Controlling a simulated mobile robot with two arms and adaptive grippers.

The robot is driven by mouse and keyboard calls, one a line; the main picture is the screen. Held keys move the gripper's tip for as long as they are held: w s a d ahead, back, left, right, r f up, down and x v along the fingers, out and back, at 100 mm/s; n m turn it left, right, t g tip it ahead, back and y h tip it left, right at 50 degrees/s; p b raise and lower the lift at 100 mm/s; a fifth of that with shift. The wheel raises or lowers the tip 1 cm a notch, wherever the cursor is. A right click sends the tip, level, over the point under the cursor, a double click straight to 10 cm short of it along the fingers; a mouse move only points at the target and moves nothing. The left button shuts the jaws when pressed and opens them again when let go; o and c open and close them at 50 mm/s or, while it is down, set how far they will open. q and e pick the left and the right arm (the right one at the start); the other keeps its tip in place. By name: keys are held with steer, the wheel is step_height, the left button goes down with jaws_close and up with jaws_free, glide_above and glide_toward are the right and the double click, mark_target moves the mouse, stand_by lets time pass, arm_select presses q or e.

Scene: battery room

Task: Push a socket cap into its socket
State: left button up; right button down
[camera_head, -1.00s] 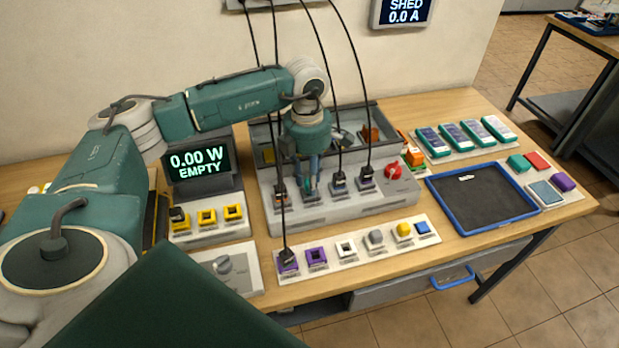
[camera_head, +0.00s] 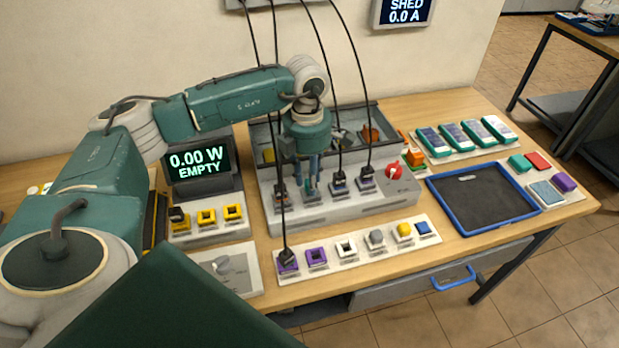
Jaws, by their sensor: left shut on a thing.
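My left gripper (camera_head: 310,181) points down over the grey connector block (camera_head: 342,211), among its row of sockets. It is shut on a small teal piece (camera_head: 312,189) at one socket; the fingers and small size hide how deep it sits. In the front strip (camera_head: 361,262), a purple socket (camera_head: 288,261) holds a black plug. Another purple socket (camera_head: 317,257) and a white socket (camera_head: 347,247) look open. A grey cap (camera_head: 376,238), a yellow cap (camera_head: 403,231) and a blue cap (camera_head: 423,228) are in the same row. My right gripper is not in view.
Black cables hang around my left gripper to plugs (camera_head: 339,182) on the block and the strip. A red knob (camera_head: 393,171) is at the block's right. A blue-rimmed tray (camera_head: 487,230) lies farther right. A display (camera_head: 197,160) reads 0.00 W EMPTY.

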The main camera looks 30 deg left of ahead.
arm_select(q)
steer(key=shift+f+b, duration=0.45)
steer(key=shift+f, duration=0.15)
steer(key=o, duration=0.6)
steer(key=shift+r, duration=0.15)
step_height(320, 180, up, 11)
steer(key=p, duration=0.6)
steer(key=shift+s, duration=0.1)
stand_by(0.6)
